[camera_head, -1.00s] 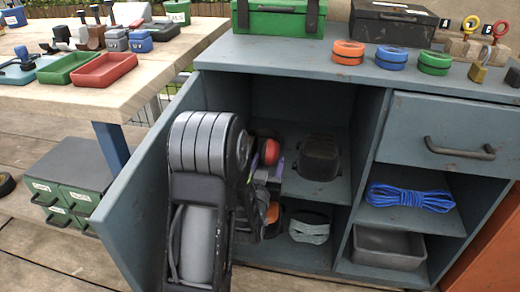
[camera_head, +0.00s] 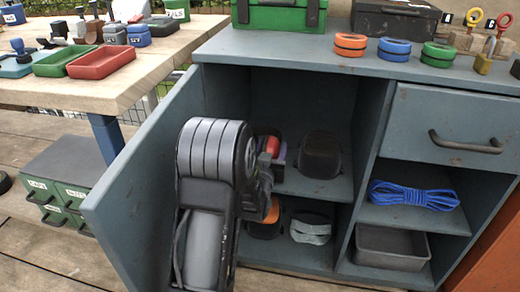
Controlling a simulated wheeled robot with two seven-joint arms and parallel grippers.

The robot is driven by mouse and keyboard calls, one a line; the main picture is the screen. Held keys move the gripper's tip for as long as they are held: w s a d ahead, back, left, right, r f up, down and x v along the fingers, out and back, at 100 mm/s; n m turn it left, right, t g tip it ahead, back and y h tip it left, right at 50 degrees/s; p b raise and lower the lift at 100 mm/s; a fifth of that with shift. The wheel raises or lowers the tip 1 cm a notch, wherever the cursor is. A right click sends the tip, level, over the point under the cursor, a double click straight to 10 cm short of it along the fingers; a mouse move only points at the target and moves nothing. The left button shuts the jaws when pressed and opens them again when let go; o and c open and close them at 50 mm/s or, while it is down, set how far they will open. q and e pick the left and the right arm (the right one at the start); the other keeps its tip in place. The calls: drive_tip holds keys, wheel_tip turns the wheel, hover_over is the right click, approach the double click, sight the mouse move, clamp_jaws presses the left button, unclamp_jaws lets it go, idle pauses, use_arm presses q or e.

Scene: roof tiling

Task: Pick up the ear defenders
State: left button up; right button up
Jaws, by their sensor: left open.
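A red rounded cup (camera_head: 273,147), likely part of the ear defenders, shows on the upper shelf of the open cabinet (camera_head: 225,90). The rest of it is hidden behind my arm and gripper. My left gripper (camera_head: 266,172) is open inside the left compartment, in front of and close to the red cup. My own arm hides much of the gripper, and I cannot tell whether it touches anything. A dark rounded item (camera_head: 320,155) sits to the right on the same shelf. My right gripper is not in view.
The open cabinet door (camera_head: 135,190) stands left of my arm. Below are an orange-and-black item (camera_head: 267,222) and a grey strapped item (camera_head: 311,229). Coloured tape rolls (camera_head: 393,50) stand on top.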

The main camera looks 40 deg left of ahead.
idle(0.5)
use_arm(q)
drive_tip(key=shift+r, duration=0.1)
clamp_jaws()
idle(0.3)
